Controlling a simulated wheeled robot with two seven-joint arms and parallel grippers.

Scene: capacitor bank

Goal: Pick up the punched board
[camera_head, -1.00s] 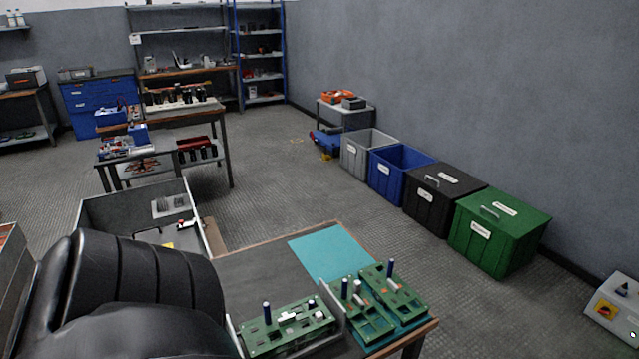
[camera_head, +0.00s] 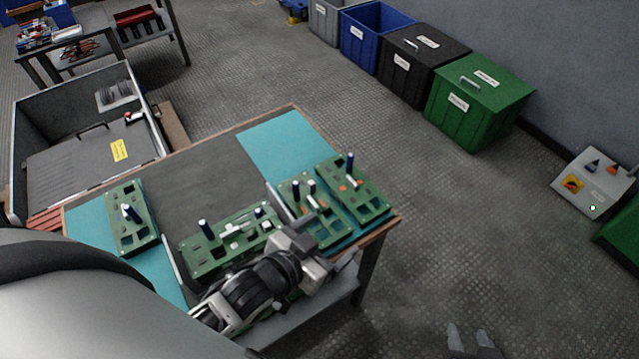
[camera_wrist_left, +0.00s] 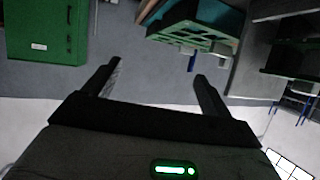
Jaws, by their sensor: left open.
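Several green boards with dark cut-outs and upright blue-black posts are on the table; I cannot tell which one is the punched board. One board (camera_head: 130,219) lies at the left on teal, one board (camera_head: 212,248) at the middle front, and a pair, an inner board (camera_head: 316,216) and an outer board (camera_head: 362,196), at the right. My left gripper (camera_head: 322,256) is at the table's front edge, by the middle and inner boards. Its fingers (camera_wrist_left: 158,78) are apart and empty in the left wrist view, with a green board (camera_wrist_left: 195,36) beyond them.
The table (camera_head: 200,172) has a clear dark middle and a bare teal patch (camera_head: 285,146) at the back right. Low dividers stand between boards. A grey bin (camera_head: 85,150) is at the left. A green box (camera_head: 478,105) and other bins line the wall.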

